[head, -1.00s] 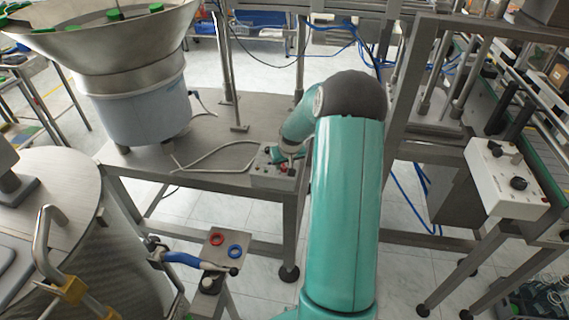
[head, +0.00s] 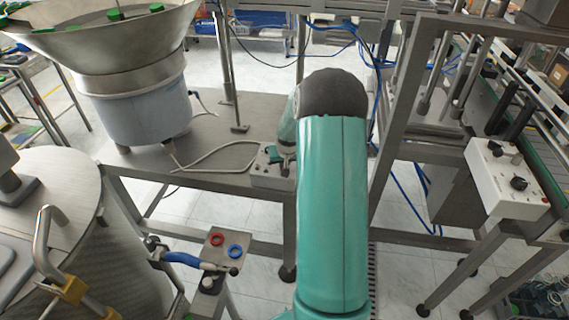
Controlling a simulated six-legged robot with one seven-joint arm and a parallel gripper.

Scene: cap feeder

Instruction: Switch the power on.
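A small grey control box (head: 266,179) sits at the front edge of the steel table, with a cable running from its back. Small controls show on its face, but they are too small and too covered to tell which is the power switch or how it is set. My gripper (head: 273,154) is at the top of this box, over its controls. Only a small teal part of it shows; my arm hides the rest and the right side of the box. I cannot tell whether it touches a control.
A steel bowl feeder (head: 130,80) with green caps stands on the table (head: 215,150) to the left. A second white control box (head: 506,180) with black knobs is on the conveyor frame at right. A small stand (head: 222,253) with red and blue rings is in front.

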